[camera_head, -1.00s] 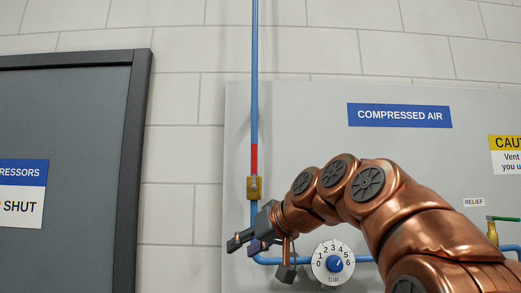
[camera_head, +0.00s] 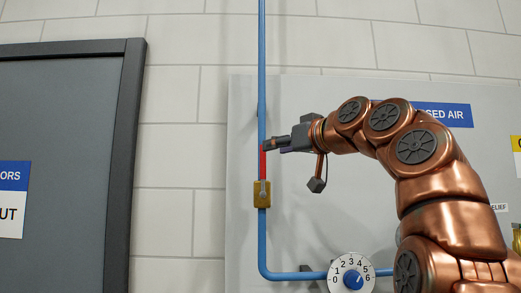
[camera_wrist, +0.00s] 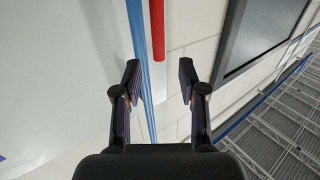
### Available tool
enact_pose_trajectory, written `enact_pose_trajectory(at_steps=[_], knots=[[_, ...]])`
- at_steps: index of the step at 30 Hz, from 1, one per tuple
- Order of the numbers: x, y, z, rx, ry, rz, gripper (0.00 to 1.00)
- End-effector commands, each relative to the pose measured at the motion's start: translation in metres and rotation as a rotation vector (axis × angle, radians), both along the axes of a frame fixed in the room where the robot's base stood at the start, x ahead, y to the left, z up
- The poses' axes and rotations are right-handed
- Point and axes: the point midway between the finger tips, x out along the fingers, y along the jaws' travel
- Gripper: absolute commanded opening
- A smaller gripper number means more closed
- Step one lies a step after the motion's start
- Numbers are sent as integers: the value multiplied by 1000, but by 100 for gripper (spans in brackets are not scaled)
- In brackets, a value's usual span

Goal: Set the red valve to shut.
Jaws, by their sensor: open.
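The red valve has a brass body (camera_head: 262,195) on a vertical blue pipe (camera_head: 262,90). Its red handle (camera_head: 263,165) points straight up, in line with the pipe. My gripper (camera_head: 270,146) is at the upper end of the handle, reaching in from the right, and partly hides it. In the wrist view my gripper (camera_wrist: 160,82) is open and empty. The red handle (camera_wrist: 157,30) shows at the top, its end within the gap between the fingers. The blue pipe (camera_wrist: 138,60) runs beside it on the left. I cannot tell whether a finger touches the handle.
A pressure dial (camera_head: 351,273) with a blue knob sits low on the pipe's horizontal run. A grey panel (camera_head: 300,225) lies behind the pipe. A dark-framed door (camera_head: 65,130) is at the left. My arm partly covers a blue sign (camera_head: 445,115).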

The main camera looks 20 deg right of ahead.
Motion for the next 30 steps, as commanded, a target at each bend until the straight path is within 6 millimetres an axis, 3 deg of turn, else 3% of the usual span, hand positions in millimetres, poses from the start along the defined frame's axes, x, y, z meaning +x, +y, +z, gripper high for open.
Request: enact_pose_trajectory(at_steps=[13,23,30], knots=[[58,11,2,0,3,0,41],[65,14,0,0,2,2,41],[66,14,0,0,2,3,18]])
